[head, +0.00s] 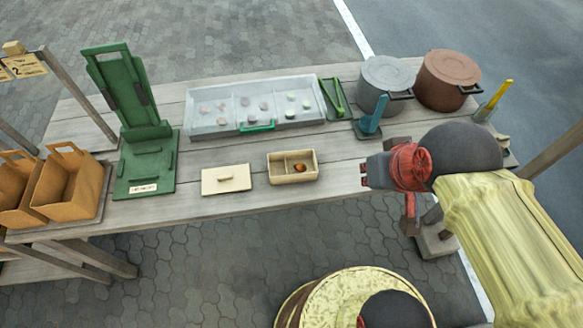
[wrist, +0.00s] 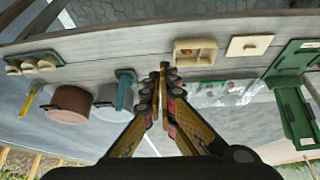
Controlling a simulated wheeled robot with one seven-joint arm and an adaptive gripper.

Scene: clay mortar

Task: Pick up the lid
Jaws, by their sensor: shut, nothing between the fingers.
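The lid (head: 226,179) is a flat, pale rectangular plate with a small bar handle on top. It lies on the table's near half, left of a small open box (head: 292,168). In the upside-down wrist view the lid (wrist: 249,46) shows at upper right, beside the box (wrist: 195,52). The box has compartments and holds a small orange-brown item. My gripper (wrist: 163,68) is shut and empty, its fingers meeting at the tips. In the head view my gripper (head: 366,174) is right of the box, well apart from the lid.
A clear divided tray (head: 210,130) with several small pieces lies behind. A green stand (head: 147,165) is left of the lid, with brown paper bags (head: 70,183) further left. Grey (head: 383,80) and brown (head: 447,78) pots stand at back right. Bare table surrounds the lid.

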